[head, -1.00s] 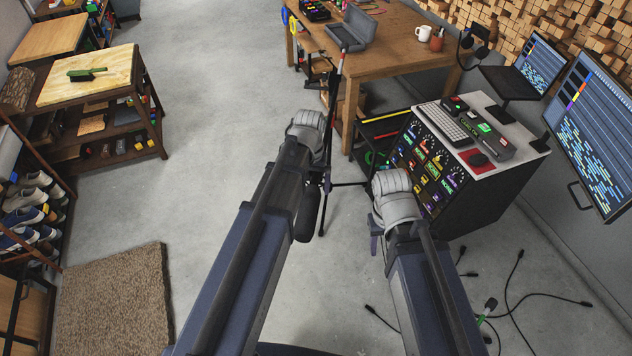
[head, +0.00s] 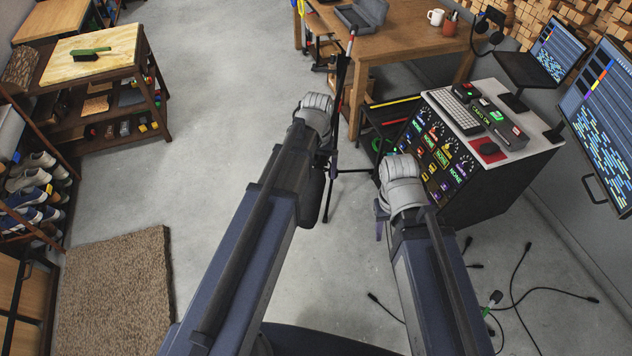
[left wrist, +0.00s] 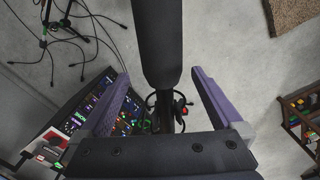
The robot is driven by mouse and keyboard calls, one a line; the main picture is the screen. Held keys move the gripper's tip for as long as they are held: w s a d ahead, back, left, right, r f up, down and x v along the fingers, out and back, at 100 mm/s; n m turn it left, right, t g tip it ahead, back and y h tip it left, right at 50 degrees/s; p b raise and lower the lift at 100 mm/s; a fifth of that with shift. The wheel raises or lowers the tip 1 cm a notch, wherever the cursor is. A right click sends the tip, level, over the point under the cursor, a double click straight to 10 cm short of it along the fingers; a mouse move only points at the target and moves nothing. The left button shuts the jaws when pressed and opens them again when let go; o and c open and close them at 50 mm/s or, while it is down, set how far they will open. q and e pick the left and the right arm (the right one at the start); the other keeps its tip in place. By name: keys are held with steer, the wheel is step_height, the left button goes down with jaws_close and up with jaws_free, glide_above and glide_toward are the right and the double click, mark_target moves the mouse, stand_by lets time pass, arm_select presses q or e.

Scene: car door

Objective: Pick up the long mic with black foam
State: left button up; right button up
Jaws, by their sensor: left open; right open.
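The long mic with black foam (head: 311,198) hangs beside my left forearm in the head view, on a thin dark stand (head: 342,80) with spread legs. In the left wrist view the foam (left wrist: 158,35) fills the upper middle, and a thinner dark shaft runs below it. My left gripper (left wrist: 160,74) is open, with one purple finger on each side of the mic and visible gaps between. In the head view my left gripper (head: 333,158) is mostly hidden by its wrist. My right gripper (head: 381,218) is open, partly hidden, to the right of the stand.
A control console (head: 470,165) stands right of the stand. A wooden table (head: 410,45) is behind it. Loose cables (head: 520,290) lie on the floor at right. A shoe rack (head: 30,195) and a brown mat (head: 115,300) are at left. The left-middle floor is clear.

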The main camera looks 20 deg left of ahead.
mark_target(316, 174)
arm_select(q)
step_height(316, 174, down, 5)
steer(key=b, duration=0.4)
steer(key=shift+a+b, duration=0.15)
steer(key=shift+b, duration=0.2)
steer(key=shift+c, duration=0.2)
steer(key=c, duration=1.5)
steer(key=shift+o, duration=0.2)
steer(key=shift+r, duration=0.1)
step_height(316, 174, up, 10)
steer(key=p, duration=1)
step_height(316, 174, up, 7)
steer(key=p, duration=0.7)
